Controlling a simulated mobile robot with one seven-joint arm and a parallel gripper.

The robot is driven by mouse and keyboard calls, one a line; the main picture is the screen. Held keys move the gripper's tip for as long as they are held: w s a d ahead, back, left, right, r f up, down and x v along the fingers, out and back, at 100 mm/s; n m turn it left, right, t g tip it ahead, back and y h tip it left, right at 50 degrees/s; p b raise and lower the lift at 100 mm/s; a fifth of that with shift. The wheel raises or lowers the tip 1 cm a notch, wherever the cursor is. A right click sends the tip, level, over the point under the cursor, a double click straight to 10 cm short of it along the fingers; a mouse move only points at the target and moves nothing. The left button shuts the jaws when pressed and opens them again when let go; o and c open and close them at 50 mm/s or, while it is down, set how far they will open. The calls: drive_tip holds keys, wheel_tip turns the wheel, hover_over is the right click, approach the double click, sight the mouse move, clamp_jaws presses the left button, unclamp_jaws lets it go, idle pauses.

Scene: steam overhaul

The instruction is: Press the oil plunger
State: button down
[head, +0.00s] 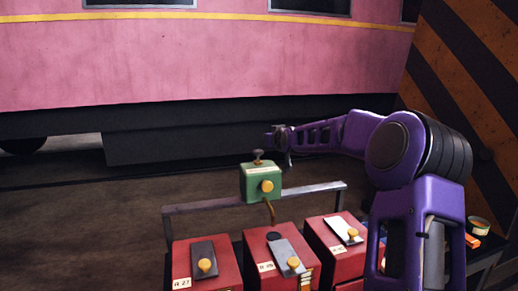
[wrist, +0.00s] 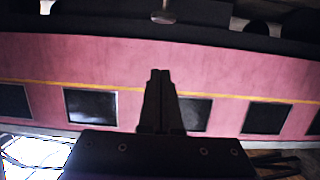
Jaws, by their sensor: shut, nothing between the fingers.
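The green oil box (head: 262,184) sits on a metal rail behind the red boxes in the head view. It has a yellow knob (head: 267,186) on its front and a dark plunger (head: 258,156) standing up from its top. My gripper (head: 272,139) is just above and to the right of the plunger in the head view; whether it touches it I cannot tell. In the wrist view my gripper's fingers (wrist: 159,75) are together with nothing between them. The wrist view does not clearly show the plunger.
Several red boxes with sliding lids and yellow knobs, such as the middle one (head: 272,250), stand in front. The metal rail (head: 215,201) runs behind them. A pink carriage (head: 190,60) fills the back. A striped pillar (head: 480,60) stands at right, with a tape roll (head: 479,226) below.

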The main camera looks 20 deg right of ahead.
drive_tip(key=p, duration=0.2)
hover_over(259, 153)
wheel_tip(259, 153, down, 3)
drive_tip(key=shift+r, duration=0.2)
drive_tip(key=f, duration=0.2)
drive_tip(key=shift+s+d+f, duration=0.15)
drive_tip(key=shift+s+f, duration=0.05)
drive_tip(key=shift+f, duration=0.75)
drive_tip(key=shift+f, duration=0.1)
